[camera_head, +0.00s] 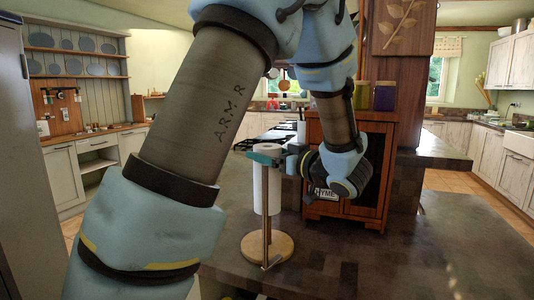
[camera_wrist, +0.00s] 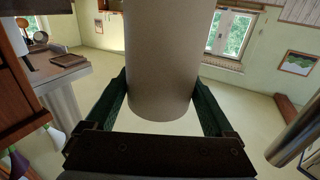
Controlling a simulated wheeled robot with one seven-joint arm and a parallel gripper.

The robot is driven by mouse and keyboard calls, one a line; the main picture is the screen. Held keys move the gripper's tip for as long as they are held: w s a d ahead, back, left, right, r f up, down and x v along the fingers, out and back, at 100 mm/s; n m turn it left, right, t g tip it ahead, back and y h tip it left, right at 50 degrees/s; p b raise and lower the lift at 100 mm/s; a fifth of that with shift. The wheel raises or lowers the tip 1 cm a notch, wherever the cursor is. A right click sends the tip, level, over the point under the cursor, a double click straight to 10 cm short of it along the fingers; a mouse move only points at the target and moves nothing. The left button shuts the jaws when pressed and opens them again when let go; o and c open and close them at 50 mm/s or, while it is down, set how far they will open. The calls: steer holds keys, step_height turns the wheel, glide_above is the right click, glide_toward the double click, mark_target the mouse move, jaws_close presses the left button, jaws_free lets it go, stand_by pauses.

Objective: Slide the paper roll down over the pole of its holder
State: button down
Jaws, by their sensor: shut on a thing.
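The white paper roll (camera_head: 267,185) is upright in the head view, its lower end above the round wooden base (camera_head: 283,246) of the holder. A thin brown pole (camera_head: 265,236) rises from the base and shows below and in front of the roll. I cannot tell whether a pole runs inside the roll. My gripper (camera_head: 265,158) is shut on the roll near its upper part. In the wrist view the roll (camera_wrist: 160,60) fills the space between the two dark green fingers.
The holder stands on a dark tiled counter (camera_head: 330,262). A wooden cabinet (camera_head: 376,165) with jars (camera_head: 384,96) on top stands right of the roll, close behind my wrist. Counter space at the front right is clear. My arm hides much of the left side.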

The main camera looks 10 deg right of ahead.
mark_target(277, 197)
steer(key=shift+f+b, duration=3.3)
steer(key=shift+f, duration=2)
jaws_free()
steer(key=shift+s+d, duration=0.1)
steer(key=b+v, duration=0.2)
steer(key=v, duration=0.7)
steer(key=shift+s+d, duration=0.1)
steer(key=shift+d, duration=0.05)
steer(key=shift+s+d+r, duration=0.1)
steer(key=shift+s+d, duration=0.2)
steer(key=shift+s, duration=0.2)
